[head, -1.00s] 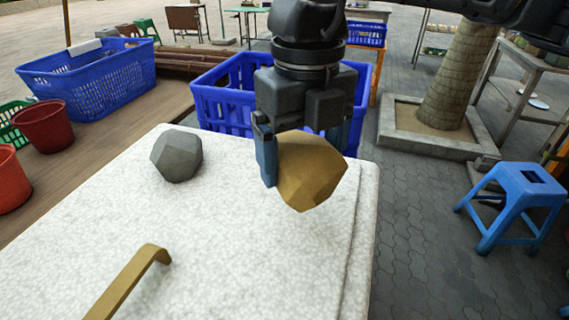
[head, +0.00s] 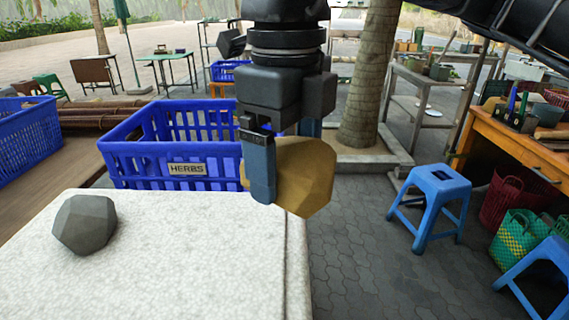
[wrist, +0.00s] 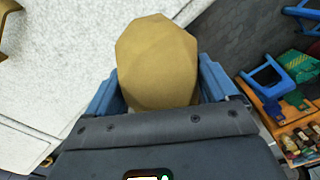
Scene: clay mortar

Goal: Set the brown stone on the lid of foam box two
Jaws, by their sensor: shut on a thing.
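The brown stone (head: 308,178) is faceted and tan-brown. My gripper (head: 272,172) is shut on it, with one blue finger showing in front of its left side. In the wrist view the stone (wrist: 157,62) sits between both blue fingers. The stone is held near the right edge of a white foam lid (head: 160,260); I cannot tell how high. A grey faceted stone (head: 85,224) rests on the left part of this lid. No box number shows.
A blue crate labelled HERBS (head: 190,168) stands just behind the foam box. A blue stool (head: 435,195) stands on the paving to the right, with a wooden table (head: 515,150) beyond. Open paving (head: 370,270) lies right of the box.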

